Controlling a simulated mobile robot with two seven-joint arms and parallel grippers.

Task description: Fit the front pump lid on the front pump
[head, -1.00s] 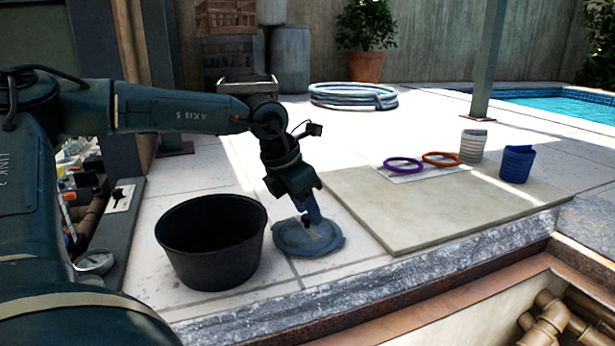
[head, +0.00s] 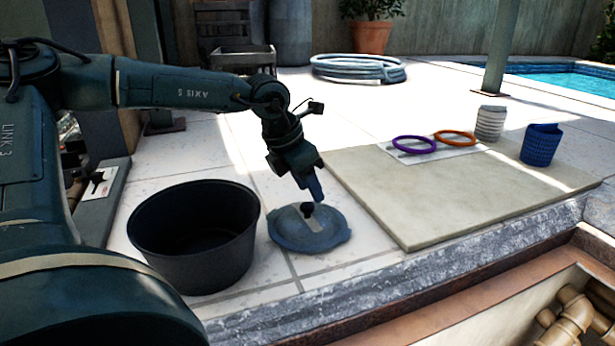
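A round blue-grey lid (head: 322,238) with a dark knob in its middle lies flat on the pale paving, right of a black tub; I take it for the pump lid. My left gripper (head: 314,198) points down over the lid, with its fingertips at the knob. One blue finger shows; the other is hidden, so I cannot tell whether it is closed on the knob. The lid appears to rest on the ground. My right gripper is not in view. No pump can be made out; the pit at the lower right shows only tan pipes (head: 572,312).
The black tub (head: 150,262) stands close left of the lid. The stone pit edge (head: 400,281) runs along the front.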

